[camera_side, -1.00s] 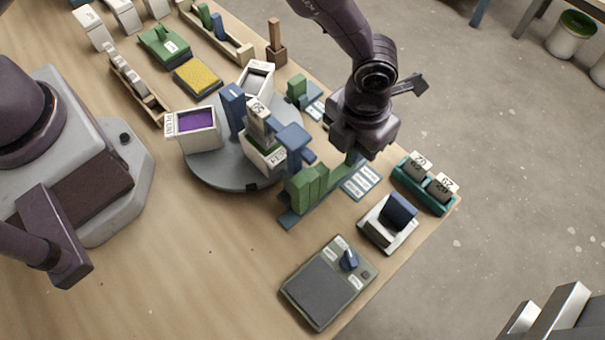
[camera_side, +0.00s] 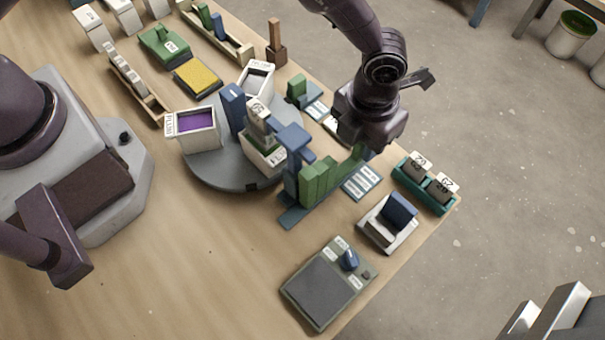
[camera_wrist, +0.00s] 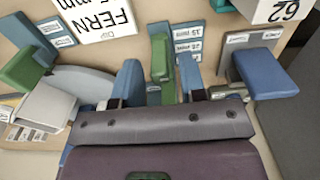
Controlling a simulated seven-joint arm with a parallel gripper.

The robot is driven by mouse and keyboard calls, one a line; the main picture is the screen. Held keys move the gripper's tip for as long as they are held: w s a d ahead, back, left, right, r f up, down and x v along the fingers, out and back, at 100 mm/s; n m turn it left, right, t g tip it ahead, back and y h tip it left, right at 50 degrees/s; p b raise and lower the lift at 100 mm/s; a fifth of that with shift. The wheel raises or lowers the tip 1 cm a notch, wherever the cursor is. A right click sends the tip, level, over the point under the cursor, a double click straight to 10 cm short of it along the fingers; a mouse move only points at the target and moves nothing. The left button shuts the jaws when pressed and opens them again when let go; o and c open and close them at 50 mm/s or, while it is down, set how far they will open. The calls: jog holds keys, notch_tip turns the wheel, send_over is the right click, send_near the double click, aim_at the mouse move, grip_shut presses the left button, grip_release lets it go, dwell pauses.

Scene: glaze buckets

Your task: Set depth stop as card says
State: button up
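The depth stop is a green block (camera_side: 315,183) on a blue rail (camera_side: 292,216), beside a blue post. Its green tab reaches toward my gripper and shows between my fingers in the wrist view (camera_wrist: 160,60). A blue plate with white mm labels (camera_side: 362,181) lies beside the stop. A white card (camera_wrist: 97,18) reads FERN with a mm value, partly cut off.
A grey turntable (camera_side: 205,172) carries white buckets, one with purple glaze (camera_side: 197,122). A teal tray with numbered blocks (camera_side: 405,180), a white box with a blue block (camera_side: 388,232) and a grey panel with a blue knob (camera_side: 318,292) stand near the edge.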

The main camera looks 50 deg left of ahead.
jog(key=shift+r, duration=3.45)
jog(key=shift+n, duration=0.6)
jog(key=shift+s+a+f+n, duration=0.1)
jog(key=shift+s+n, duration=0.15)
jog(key=shift+n, duration=0.65)
jog(key=s+a+r+n+t, duration=0.2)
jog(key=s+a+r+n, duration=0.6)
jog(key=a+r+n, duration=0.3)
jog(key=s+a+r+n+t, duration=0.3)
jog(key=s+a+r+n, duration=0.6)
jog(key=a+n, duration=0.8)
notch_tip(320, 180, up, 4)
jog(key=n, duration=0.5)
jog(key=shift+a+f+t, duration=0.2)
jog(key=shift+f+t, duration=0.05)
jog(key=shift+t, duration=0.05)
